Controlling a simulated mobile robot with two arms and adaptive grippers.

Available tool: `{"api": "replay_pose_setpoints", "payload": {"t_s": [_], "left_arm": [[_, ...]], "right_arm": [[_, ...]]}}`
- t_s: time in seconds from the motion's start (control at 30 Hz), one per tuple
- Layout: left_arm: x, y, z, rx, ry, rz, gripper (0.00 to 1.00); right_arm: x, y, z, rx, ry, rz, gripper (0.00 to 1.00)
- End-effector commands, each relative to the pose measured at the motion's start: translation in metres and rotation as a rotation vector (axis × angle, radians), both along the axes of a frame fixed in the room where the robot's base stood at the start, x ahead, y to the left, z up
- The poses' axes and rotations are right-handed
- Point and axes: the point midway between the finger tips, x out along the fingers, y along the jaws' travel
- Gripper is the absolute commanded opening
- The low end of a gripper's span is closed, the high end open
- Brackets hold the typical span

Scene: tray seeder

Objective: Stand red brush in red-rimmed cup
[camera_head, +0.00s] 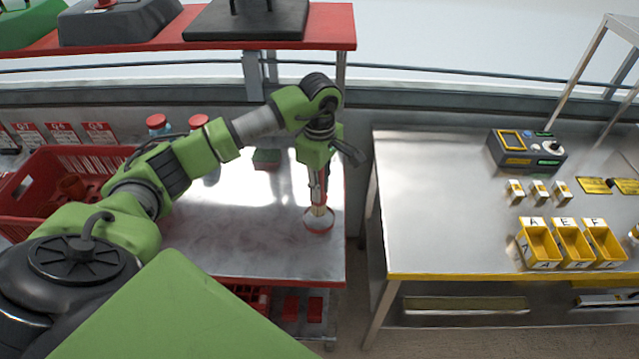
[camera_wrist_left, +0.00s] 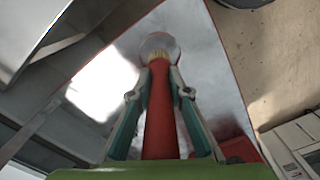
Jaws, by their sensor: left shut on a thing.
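My left gripper (camera_head: 318,190) points down over the right part of the metal table and is shut on the red brush. The brush's red handle (camera_wrist_left: 160,120) runs between the fingers in the left wrist view, with pale yellowish bristles (camera_wrist_left: 158,66) at its far end. The red-rimmed cup (camera_head: 319,228) stands upright on the table directly below the gripper; its round mouth (camera_wrist_left: 158,40) also shows in the left wrist view, just beyond the bristles. The bristle end overlaps the cup's opening; I cannot tell how deep it is. My right gripper is not in view.
A red crate (camera_head: 100,158) stands at the left of the metal table (camera_head: 255,245). Bottles with red caps (camera_head: 157,121) stand toward the back, below a red shelf (camera_head: 330,28). A second metal table (camera_head: 430,200) with yellow bins (camera_head: 540,246) is across a gap to the right.

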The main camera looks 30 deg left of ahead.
Motion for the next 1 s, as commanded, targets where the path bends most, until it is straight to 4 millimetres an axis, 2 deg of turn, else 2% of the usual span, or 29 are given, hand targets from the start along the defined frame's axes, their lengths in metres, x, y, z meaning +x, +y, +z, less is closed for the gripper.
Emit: {"api": "replay_pose_setpoints", "payload": {"t_s": [0.1,0.7,1.0], "left_arm": [[0.000,0.000,-0.013,0.000,-0.002,0.000,0.00],[0.001,0.000,-0.061,0.000,-0.002,0.000,0.00],[0.001,0.000,-0.075,0.000,-0.001,0.000,0.00]], "right_arm": [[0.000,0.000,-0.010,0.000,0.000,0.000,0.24],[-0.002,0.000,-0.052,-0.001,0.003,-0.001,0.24],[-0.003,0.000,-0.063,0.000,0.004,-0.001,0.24]]}}
